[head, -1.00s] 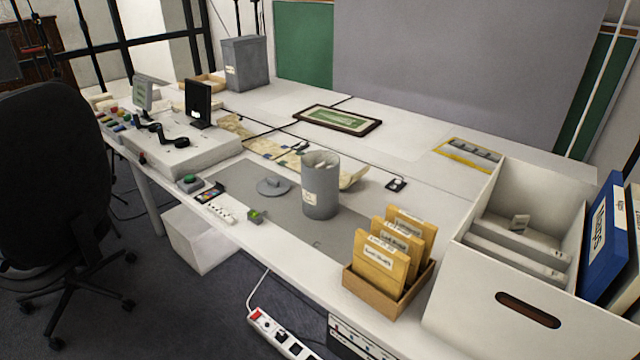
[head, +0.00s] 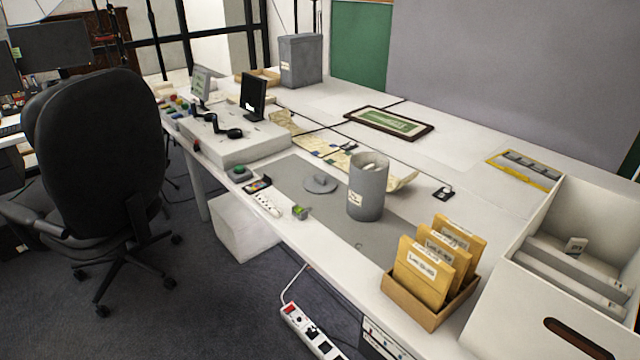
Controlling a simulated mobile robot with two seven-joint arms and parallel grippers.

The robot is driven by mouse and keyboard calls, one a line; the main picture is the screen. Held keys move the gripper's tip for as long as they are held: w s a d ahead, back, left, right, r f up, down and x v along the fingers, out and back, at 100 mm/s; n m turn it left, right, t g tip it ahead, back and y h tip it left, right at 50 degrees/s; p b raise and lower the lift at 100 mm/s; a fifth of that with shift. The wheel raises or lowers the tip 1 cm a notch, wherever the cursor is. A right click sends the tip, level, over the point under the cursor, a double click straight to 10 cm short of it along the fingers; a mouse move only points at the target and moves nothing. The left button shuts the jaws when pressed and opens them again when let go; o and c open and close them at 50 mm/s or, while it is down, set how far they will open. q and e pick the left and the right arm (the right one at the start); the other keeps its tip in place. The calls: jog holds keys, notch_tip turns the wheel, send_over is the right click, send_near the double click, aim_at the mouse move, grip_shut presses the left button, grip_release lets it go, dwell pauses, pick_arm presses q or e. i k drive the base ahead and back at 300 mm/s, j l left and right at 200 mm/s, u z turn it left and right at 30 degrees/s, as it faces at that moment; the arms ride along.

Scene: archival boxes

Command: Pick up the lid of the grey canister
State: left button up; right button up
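The grey canister (head: 367,192) stands upright and open on the grey mat (head: 298,174) on the white table. Pale contents show at its top. Its round grey lid (head: 320,184) with a raised knob lies flat on the mat, to the left of the canister and apart from it. Neither of my grippers is in the head view.
A box of tan envelopes (head: 432,266) stands right of the canister, with a large white box (head: 560,270) beyond. A small green-lit device (head: 300,212) and a power strip (head: 267,205) lie near the table's front edge. A black chair (head: 100,150) stands at left.

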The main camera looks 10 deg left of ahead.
aim_at(317, 184)
jog(key=z, duration=0.65)
jog(key=j+z, duration=0.35)
jog(key=z, duration=0.15)
jog(key=j+z, duration=0.75)
jog(key=j, duration=0.15)
jog(key=k+j+z, duration=0.2)
jog(key=j, duration=0.15)
jog(key=k+j, duration=0.1)
jog(key=j, duration=0.25)
jog(key=k+j+z, duration=0.1)
jog(key=j, duration=0.3)
jog(key=k+j, duration=0.15)
jog(key=j, duration=0.2)
jog(key=k+j+z, duration=0.1)
jog(key=j, duration=0.25)
jog(key=k+j, duration=0.15)
jog(key=j, duration=0.2)
jog(key=z, duration=0.05)
